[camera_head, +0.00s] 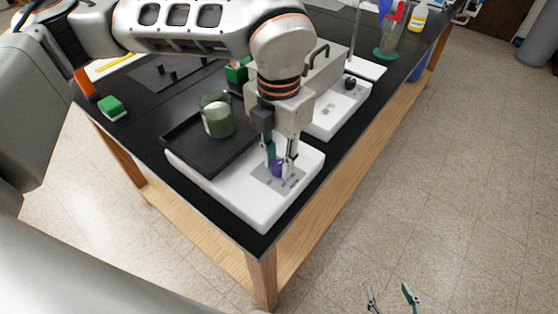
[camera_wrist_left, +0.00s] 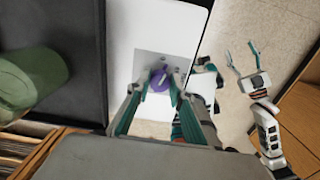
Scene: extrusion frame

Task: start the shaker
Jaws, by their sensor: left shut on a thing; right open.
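The shaker (camera_head: 247,200) is a white device near the table's front corner, with a black tray (camera_head: 184,150) on top. A glass beaker (camera_head: 217,116) with greenish contents stands upright on the tray; its green side also shows in the left wrist view (camera_wrist_left: 30,78). A purple knob (camera_head: 277,168) sits on the shaker's grey control panel (camera_head: 292,178). My left gripper (camera_head: 279,165) points down and is shut on the knob, with a finger on each side of it in the left wrist view (camera_wrist_left: 160,82). My right gripper (camera_head: 392,299) is open and empty, low over the floor.
Behind the shaker stands another white device (camera_head: 338,112) with a black knob. A green block (camera_head: 112,107) lies at the left table edge. A stand, a teal-based holder (camera_head: 386,54) and a yellow bottle (camera_head: 418,17) are at the back. The floor at right is clear.

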